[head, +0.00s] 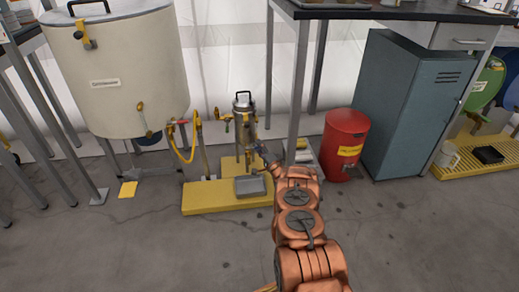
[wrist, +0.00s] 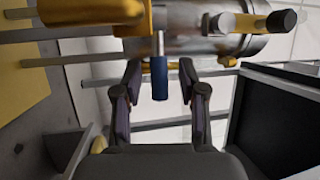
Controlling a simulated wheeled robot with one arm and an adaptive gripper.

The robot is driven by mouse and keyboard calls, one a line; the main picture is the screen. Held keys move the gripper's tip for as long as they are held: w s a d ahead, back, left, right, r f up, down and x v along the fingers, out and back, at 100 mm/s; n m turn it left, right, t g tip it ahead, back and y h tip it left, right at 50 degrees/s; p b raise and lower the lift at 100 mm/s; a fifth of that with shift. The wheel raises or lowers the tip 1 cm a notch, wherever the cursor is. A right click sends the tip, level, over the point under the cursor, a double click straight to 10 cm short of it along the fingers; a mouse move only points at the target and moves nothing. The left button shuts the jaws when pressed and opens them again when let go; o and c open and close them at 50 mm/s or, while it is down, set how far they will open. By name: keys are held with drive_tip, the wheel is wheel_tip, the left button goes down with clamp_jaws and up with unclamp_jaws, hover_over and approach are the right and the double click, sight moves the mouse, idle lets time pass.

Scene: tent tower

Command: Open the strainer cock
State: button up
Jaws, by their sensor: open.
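A small metal strainer (head: 241,122) with a black top handle stands on legs above a yellow base, left of centre in the head view. In the wrist view its metal body (wrist: 190,45) lies sideways across the top, with brass fittings. A short blue-sleeved lever (wrist: 160,82), which looks like the cock's handle, points down from the fittings. My gripper (wrist: 160,90) is open, with one finger on each side of the lever and a gap on both sides. In the head view my gripper (head: 260,153) is small beside the strainer, and the lever cannot be made out.
A large cream tank (head: 115,85) with a yellow hose (head: 187,147) stands left of the strainer. The yellow base (head: 212,197) carries a grey tray (head: 250,186). A red bin (head: 343,140) and a blue-grey cabinet (head: 405,105) stand right. The front floor is clear.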

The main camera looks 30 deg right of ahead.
drive_tip(key=shift+c, duration=0.3)
clamp_jaws()
idle(0.3)
